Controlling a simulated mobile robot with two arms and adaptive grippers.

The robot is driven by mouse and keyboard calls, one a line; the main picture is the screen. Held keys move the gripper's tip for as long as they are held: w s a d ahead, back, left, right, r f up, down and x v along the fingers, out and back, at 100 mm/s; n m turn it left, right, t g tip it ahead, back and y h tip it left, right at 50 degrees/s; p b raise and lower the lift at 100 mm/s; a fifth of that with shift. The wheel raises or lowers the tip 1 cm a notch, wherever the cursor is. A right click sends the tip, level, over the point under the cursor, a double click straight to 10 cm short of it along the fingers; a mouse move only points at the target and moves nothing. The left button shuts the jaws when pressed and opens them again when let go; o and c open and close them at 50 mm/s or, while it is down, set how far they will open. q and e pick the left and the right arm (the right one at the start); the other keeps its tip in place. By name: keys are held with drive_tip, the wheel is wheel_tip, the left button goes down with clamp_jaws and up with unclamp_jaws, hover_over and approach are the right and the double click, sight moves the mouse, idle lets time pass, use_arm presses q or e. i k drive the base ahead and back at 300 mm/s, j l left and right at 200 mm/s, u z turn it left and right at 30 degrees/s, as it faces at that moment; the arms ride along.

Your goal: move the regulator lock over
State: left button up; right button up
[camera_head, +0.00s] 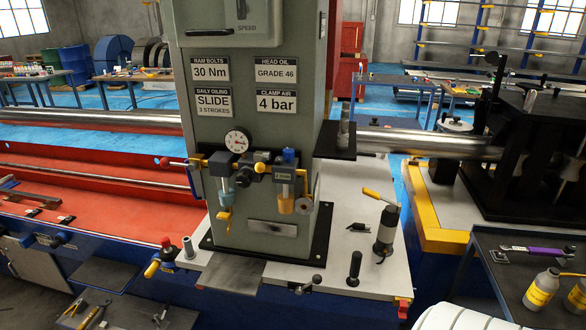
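An air regulator unit (221,164) is mounted on the front of the grey-green machine column (262,128). A round white dial gauge (237,141) sits above it, and a bluish bowl hangs below. A small yellow knob (259,168) is in its middle. A red-ended lever (167,162) sticks out to its left. A lubricator (286,180) with amber oil hangs at its right. Which small part is the regulator lock is too small to tell. Neither of my grippers shows in the view.
A yellow-handled grey tool (386,228) and a black upright handle (354,268) stand on the pale ledge (350,205) right of the column. A side table at right holds a purple-handled ratchet (540,251) and yellow-labelled bottles (541,289). A steel bar (420,141) runs behind.

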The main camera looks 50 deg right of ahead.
sight(260, 167)
drive_tip(key=z, duration=1.25)
